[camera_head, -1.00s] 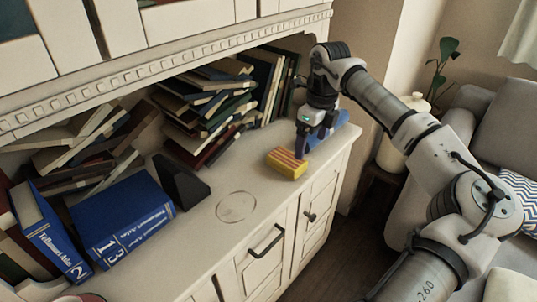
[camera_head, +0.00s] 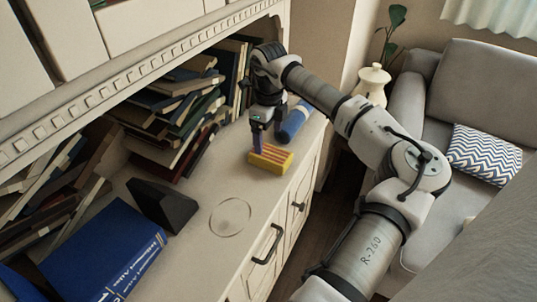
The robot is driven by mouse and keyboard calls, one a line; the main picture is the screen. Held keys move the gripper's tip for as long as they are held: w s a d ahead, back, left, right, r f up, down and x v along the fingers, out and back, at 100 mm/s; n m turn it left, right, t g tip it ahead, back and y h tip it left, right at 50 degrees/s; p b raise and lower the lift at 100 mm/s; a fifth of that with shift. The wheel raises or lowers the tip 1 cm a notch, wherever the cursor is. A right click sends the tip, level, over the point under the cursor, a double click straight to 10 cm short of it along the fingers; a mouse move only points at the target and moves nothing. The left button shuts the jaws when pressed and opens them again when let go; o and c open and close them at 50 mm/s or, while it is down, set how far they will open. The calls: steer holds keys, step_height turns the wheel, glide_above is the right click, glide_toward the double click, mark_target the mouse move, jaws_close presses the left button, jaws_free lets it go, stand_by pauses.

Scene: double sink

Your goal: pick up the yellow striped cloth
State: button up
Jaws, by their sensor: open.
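The yellow striped cloth (camera_head: 272,159) is a small block-like yellow piece with reddish stripes on top. It lies on the cabinet top near its right end. My gripper (camera_head: 257,145) points down at the cloth's left part, with its fingertips at or just over it. The jaws are open. A finger hides a little of the cloth's left side, and I cannot tell whether it touches the cloth.
A blue rolled object (camera_head: 294,121) lies just behind the cloth. Piled books (camera_head: 180,110) fill the shelf at left. The cabinet top around a faint circle (camera_head: 230,217) is clear.

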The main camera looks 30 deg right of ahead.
mark_target(270, 152)
step_height(270, 152, down, 3)
steer(key=shift+r, duration=0.15)
steer(key=shift+d+f+p, duration=0.2)
steer(key=shift+f+p, duration=1)
steer(key=shift+f, duration=1.4)
steer(key=c, duration=1)
steer(key=shift+c, duration=0.3)
step_height(270, 152, up, 10)
steer(key=shift+r+b, duration=0.1)
steer(key=shift+b, duration=1.15)
